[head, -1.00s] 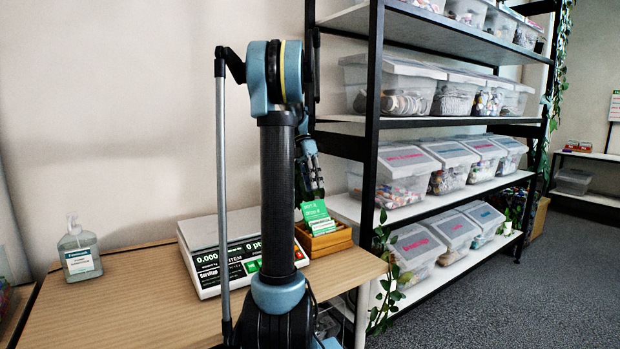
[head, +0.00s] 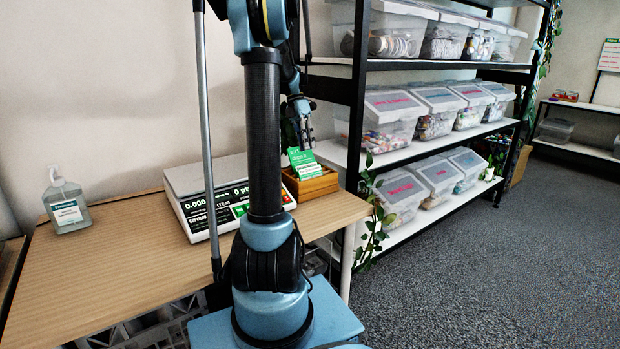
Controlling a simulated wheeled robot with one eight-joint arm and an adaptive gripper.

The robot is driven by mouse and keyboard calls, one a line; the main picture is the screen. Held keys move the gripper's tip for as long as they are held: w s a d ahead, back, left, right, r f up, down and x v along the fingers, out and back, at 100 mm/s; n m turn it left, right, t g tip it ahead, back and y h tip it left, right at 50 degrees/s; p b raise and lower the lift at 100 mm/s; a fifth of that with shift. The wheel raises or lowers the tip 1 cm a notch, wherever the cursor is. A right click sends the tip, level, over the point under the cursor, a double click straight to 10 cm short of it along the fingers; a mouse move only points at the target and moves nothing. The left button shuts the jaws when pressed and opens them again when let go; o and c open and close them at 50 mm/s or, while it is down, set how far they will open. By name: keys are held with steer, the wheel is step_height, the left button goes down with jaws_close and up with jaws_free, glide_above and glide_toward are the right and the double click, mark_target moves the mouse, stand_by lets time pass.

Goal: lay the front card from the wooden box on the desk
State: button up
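The wooden box (head: 318,186) stands on the right end of the desk (head: 120,245), beside the scale. Green and white cards (head: 303,163) stick up out of it; the front card leans in the box. My gripper (head: 302,138) hangs just above and behind the cards. It is small and partly hidden by my arm, and whether its fingers touch a card or are apart is unclear. The lower left of the box is hidden by my arm.
A white scale (head: 185,181) with a black display sits left of the box. A sanitizer bottle (head: 66,205) stands at the desk's left. Shelves with clear bins (head: 400,195) rise close on the right. The desk's front left is bare.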

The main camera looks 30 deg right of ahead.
mark_target(315, 174)
steer(key=shift+d+x, duration=0.15)
steer(key=shift+x, duration=2.15)
steer(key=shift+d+x, duration=0.1)
steer(key=shift+x, duration=2.2)
jaws_close()
steer(key=shift+w, duration=0.1)
steer(key=shift+r, duration=0.15)
step_height(315, 174, up, 10)
steer(key=shift+f, duration=0.2)
